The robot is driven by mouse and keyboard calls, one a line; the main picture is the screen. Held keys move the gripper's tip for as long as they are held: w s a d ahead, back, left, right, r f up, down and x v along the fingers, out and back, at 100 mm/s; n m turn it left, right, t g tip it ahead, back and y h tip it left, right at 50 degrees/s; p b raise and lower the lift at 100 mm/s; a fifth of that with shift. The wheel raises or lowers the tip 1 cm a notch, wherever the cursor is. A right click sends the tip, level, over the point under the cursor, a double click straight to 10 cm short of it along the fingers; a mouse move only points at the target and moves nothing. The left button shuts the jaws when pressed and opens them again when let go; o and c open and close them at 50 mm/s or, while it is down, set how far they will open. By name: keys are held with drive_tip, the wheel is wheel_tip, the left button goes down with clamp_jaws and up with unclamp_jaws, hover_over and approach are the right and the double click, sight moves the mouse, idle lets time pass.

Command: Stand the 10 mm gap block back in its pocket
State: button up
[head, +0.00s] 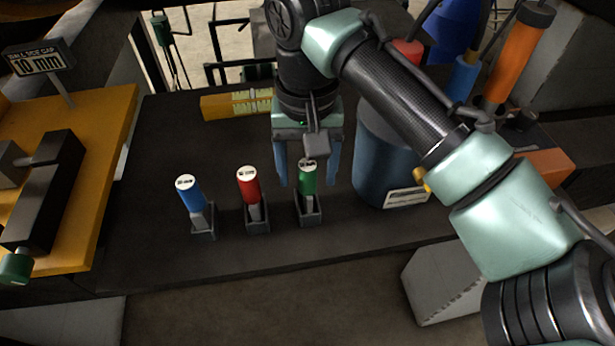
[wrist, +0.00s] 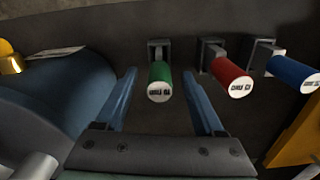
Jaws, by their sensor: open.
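Three gap blocks with coloured round handles stand in small dark pockets in a row: blue (head: 189,190), red (head: 248,184) and green (head: 308,180). Their cap labels are too small to read surely, so I cannot tell which is the 10 mm one. The green block stands upright in the right-hand pocket (head: 310,218). My gripper (head: 306,184) is open, its two blue fingers pointing down on either side of the green handle. In the wrist view, the green handle (wrist: 160,80) lies between the spread fingers, apart from both. The red (wrist: 230,75) and blue (wrist: 290,68) handles are to its right.
A blue drum (head: 378,165) stands close right of my gripper. A yellow holder (head: 235,104) lies behind. At left, a yellow plate (head: 105,130) carries dark blocks and a sign (head: 40,62) reading 10 mm. The dark bench is clear in front of the pockets.

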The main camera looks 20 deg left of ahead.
wheel_tip(320, 180, up, 10)
drive_tip(key=shift+r+b, duration=0.2)
drive_tip(key=shift+b, duration=0.55)
drive_tip(key=shift+r, duration=0.25)
drive_tip(key=shift+a, duration=0.1)
drive_tip(key=w+a+r+n+t+y, duration=0.1)
drive_tip(key=w+a+n+t+y, duration=0.15)
drive_tip(key=a+y, duration=0.45)
drive_tip(key=a+r+n+t+y+b, duration=0.1)
drive_tip(key=a+r+t+y, duration=0.25)
drive_tip(key=r, duration=0.25)
drive_tip(key=a+r+n+t+y+b, duration=0.1)
drive_tip(key=a+r+t+y, duration=0.2)
drive_tip(key=r, duration=0.4)
drive_tip(key=d+r+m+t, duration=0.3)
drive_tip(key=d+r+t, duration=0.5)
drive_tip(key=d, duration=0.2)
drive_tip(key=s+d+r+m+t+h, duration=0.1)
drive_tip(key=s+d+m+t+h, duration=0.2)
drive_tip(key=d, duration=0.6)
drive_tip(key=s+d+r+m+t+h, duration=0.2)
drive_tip(key=s+d+m+t+h, duration=0.1)
drive_tip(key=d+t+h, duration=0.4)
drive_tip(key=s+d+h+b, duration=0.1)
drive_tip(key=d+h, duration=0.1)
drive_tip(key=h, duration=0.1)
drive_tip(key=shift+s+r, duration=0.15)
drive_tip(key=shift+s, duration=0.15)
